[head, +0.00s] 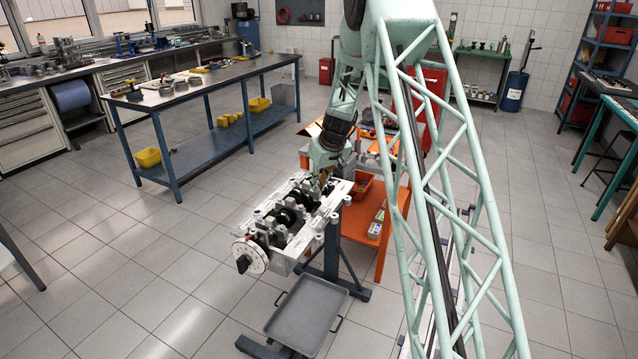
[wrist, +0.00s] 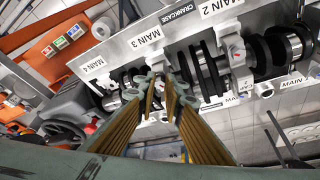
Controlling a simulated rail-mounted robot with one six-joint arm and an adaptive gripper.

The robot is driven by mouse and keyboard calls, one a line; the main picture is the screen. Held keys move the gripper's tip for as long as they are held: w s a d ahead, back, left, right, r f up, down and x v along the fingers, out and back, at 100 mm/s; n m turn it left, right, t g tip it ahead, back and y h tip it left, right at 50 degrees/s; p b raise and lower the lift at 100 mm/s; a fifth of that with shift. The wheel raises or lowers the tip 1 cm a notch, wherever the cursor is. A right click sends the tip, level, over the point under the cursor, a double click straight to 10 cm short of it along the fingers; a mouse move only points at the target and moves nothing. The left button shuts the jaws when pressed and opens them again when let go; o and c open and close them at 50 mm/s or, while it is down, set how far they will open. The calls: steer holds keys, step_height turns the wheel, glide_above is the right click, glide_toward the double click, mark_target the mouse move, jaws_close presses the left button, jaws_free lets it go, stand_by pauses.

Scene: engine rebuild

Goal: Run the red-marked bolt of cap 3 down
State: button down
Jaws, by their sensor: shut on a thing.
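The engine block (head: 318,222) lies crankshaft-up on a stand, its main positions labelled. In the wrist view, the MAIN 3 label (wrist: 145,38) is on the crankcase rail (wrist: 185,32), just beyond my gripper (wrist: 163,88). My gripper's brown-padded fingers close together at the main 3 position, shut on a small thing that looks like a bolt. The fingers hide most of it and of cap 3; I cannot make out its red mark or how far it sits in. In the head view my gripper (head: 326,184) points down over the block's far part.
The crankshaft (wrist: 205,68) and cap 2 (wrist: 238,52) are close to my fingers on the right. An orange cart (head: 378,236) stands right behind the block. A grey drip tray (head: 305,312) lies below. A long workbench (head: 195,95) is at left; open floor lies between.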

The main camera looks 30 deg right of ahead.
steer(key=shift+a+m+h+p, duration=0.15)
steer(key=shift+m+h+p, duration=0.35)
steer(key=shift+m+p, duration=1.1)
steer(key=shift+a+f+m+h, duration=0.1)
steer(key=shift+m+h, duration=0.2)
steer(key=shift+m, duration=0.3)
steer(key=m+h+b, duration=0.1)
steer(key=m+b, duration=0.2)
steer(key=b, duration=0.3)
steer(key=shift+w+a+f+g, duration=0.1)
steer(key=shift+g, duration=0.3)
steer(key=m+b, duration=0.1)
steer(key=b, duration=0.2)
steer(key=shift+h+b, duration=0.3)
steer(key=shift+b, duration=0.05)
steer(key=shift+w+a+r+m+b, duration=0.1)
steer(key=shift+r+m+b, duration=0.1)
steer(key=shift+m+b, duration=0.5)
steer(key=c, duration=2.7)
jaws_free()
steer(key=shift+r, duration=0.15)
steer(key=shift+v, duration=3.85)
